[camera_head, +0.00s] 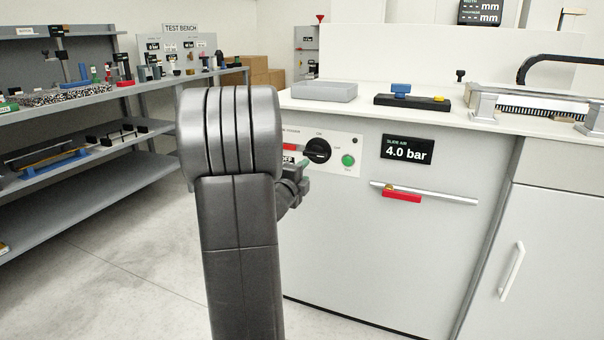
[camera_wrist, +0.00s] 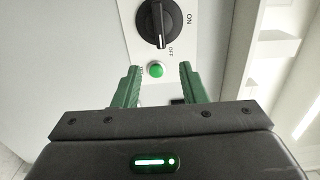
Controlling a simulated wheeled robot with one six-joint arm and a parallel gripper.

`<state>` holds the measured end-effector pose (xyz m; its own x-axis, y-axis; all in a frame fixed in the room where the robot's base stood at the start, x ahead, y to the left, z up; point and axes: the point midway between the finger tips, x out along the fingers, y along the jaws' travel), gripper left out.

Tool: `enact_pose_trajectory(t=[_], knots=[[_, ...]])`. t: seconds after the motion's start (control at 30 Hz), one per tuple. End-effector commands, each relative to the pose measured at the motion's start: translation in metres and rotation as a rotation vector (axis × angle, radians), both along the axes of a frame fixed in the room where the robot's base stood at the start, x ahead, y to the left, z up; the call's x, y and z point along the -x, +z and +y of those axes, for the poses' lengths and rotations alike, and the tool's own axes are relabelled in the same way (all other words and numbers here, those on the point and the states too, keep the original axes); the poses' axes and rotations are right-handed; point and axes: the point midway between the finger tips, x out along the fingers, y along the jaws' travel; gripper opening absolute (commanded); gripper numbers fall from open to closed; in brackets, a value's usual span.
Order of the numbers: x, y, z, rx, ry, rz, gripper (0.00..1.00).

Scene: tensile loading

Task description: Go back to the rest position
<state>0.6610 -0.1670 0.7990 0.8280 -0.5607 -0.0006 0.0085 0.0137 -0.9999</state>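My gripper (camera_wrist: 160,70) is open and empty in the wrist view, its two green fingers apart. A green button (camera_wrist: 156,70) shows between the fingertips, and a black rotary knob (camera_wrist: 158,22) with ON and OFF marks lies beyond it. In the head view my gripper (camera_head: 299,172) is partly hidden behind my arm, close to the cabinet's control panel. The knob (camera_head: 317,150) and the green button (camera_head: 348,160) are both visible on that panel. Whether a finger touches the panel cannot be told.
The white cabinet (camera_head: 400,260) stands ahead, with a "4.0 bar" display (camera_head: 407,149) and a rail (camera_head: 440,195) carrying a red piece on its front. A grey box (camera_head: 324,91) lies on top. Loaded shelves (camera_head: 60,190) stand at the left, with open floor (camera_head: 120,270) between.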

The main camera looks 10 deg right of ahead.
Motion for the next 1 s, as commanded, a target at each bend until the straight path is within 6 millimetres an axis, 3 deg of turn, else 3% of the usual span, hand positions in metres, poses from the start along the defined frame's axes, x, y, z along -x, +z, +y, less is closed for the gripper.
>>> enact_pose_trajectory(t=[0.57,1.0], knots=[[0.0,-0.001,0.0,0.0,-0.001,0.0,0.38],[-0.064,-0.001,-0.043,0.0,-0.002,-0.001,0.38]])
